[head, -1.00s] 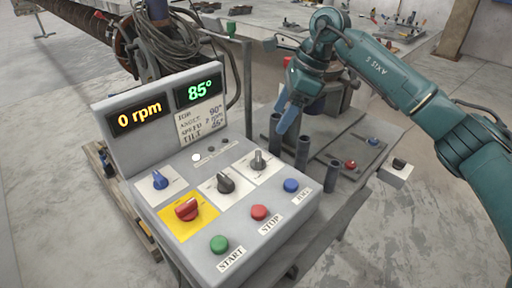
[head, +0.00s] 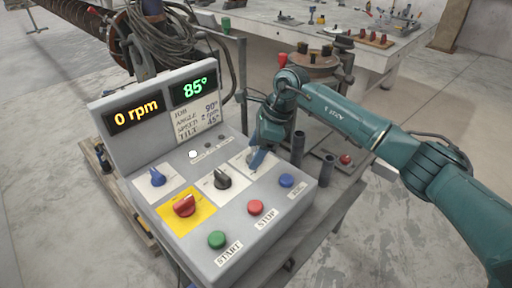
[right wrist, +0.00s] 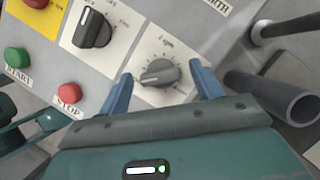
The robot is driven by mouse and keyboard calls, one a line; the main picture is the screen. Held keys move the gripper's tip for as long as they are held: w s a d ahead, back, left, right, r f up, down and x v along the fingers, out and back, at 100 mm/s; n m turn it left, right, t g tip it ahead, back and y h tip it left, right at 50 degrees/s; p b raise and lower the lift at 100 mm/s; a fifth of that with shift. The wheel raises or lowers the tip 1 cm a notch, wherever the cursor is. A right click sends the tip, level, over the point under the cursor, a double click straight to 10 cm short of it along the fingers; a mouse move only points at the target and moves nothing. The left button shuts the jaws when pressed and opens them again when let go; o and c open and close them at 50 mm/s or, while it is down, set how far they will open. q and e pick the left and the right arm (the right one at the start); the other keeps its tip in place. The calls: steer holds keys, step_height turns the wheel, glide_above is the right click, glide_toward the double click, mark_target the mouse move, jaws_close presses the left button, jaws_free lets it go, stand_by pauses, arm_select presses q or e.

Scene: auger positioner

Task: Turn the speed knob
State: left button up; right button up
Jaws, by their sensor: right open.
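The speed knob (right wrist: 158,73) is a grey dial with an rpm scale on a white plate, seen in the right wrist view. My right gripper (right wrist: 160,82) is open, with one blue finger on each side of the knob. I cannot tell whether either finger touches it. In the head view the right gripper (head: 257,160) reaches down to the panel's right side and mostly hides this knob. The orange display (head: 136,113) reads 0 rpm. My left gripper is not in view.
The grey control box (head: 185,250) also carries a blue knob (head: 157,177), a black knob (head: 222,178), a red knob (head: 184,206) on yellow, and green, red and blue buttons. Dark upright tubes (head: 298,148) stand close to the right gripper.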

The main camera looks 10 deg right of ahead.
steer(key=c, duration=1)
